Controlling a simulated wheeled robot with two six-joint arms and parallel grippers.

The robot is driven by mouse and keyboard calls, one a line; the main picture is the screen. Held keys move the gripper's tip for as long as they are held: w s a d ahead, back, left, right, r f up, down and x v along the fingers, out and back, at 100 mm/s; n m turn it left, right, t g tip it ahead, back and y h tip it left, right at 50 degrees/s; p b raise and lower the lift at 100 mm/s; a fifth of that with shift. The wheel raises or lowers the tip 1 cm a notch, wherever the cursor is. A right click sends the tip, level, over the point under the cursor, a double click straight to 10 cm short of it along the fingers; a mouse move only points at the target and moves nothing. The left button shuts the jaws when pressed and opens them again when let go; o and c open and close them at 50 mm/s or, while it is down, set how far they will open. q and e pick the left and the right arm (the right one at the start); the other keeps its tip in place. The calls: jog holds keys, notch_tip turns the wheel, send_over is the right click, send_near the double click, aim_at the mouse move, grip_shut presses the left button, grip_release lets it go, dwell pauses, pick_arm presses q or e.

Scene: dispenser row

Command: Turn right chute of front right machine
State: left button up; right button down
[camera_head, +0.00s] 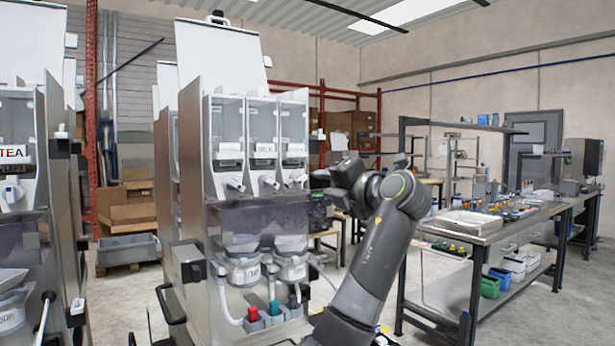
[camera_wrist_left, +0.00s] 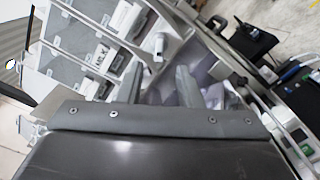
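The front right machine (camera_head: 192,150) is a tall steel dispenser in the middle of the head view. It has three clear canisters with white chutes in a row. Its right chute (camera_head: 297,179) is the one closest to my left gripper (camera_head: 338,180). The gripper is just right of the machine and looks apart from the chute. In the left wrist view the fingers (camera_wrist_left: 160,84) stand apart with nothing held between them. A white chute (camera_wrist_left: 158,44) shows beyond the fingertips there; I cannot tell for sure which one it is. My right gripper is not in view.
Another dispenser with a TEA label (camera_head: 12,153) stands at the left edge. Red, green and dark handled items (camera_head: 275,310) sit low at the machine's front. A workbench (camera_head: 480,228) with tools and bins is on the right. Floor shows between the machine and workbench.

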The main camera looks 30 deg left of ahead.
aim_at(304, 180)
pick_arm(q)
jog(key=p+x, duration=0.1)
jog(key=x, duration=0.6)
jog(key=shift+w+a+p, duration=0.15)
jog(key=shift+a+p, duration=0.15)
jog(key=shift+p, duration=0.1)
jog(key=shift+c, duration=0.3)
grip_shut()
